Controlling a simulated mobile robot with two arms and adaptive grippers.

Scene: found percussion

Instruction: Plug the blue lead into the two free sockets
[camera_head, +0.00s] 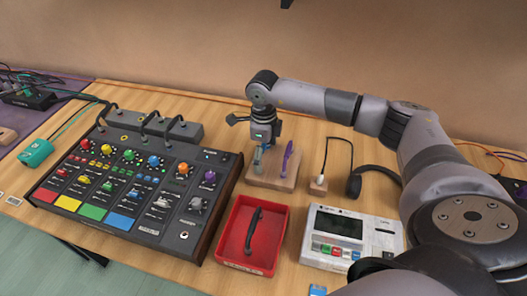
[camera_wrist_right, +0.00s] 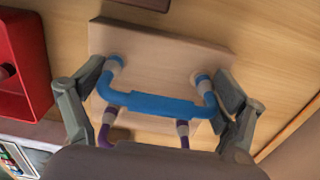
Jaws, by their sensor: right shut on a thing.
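The blue lead (camera_wrist_right: 155,104) is a stiff U-shaped piece with pale grey collars near its ends. It is at the wooden block (camera_head: 272,180), which also shows in the right wrist view (camera_wrist_right: 150,42). My right gripper (camera_head: 262,150) points down over this block, shut on the blue lead, with a finger at each side in the wrist view (camera_wrist_right: 160,112). A purple lead (camera_head: 287,158) stands on the block just right of the gripper. I cannot tell whether the blue lead's ends touch the block. The free sockets cannot be made out. My left gripper is out of view.
A mixer panel (camera_head: 134,181) with coloured knobs and pads stands left, with black leads at a grey box (camera_head: 180,131) behind it. A red tray (camera_head: 233,224) holding a dark handle and a white device (camera_head: 349,242) stand in front. A black headphone-like thing (camera_head: 371,181) lies right.

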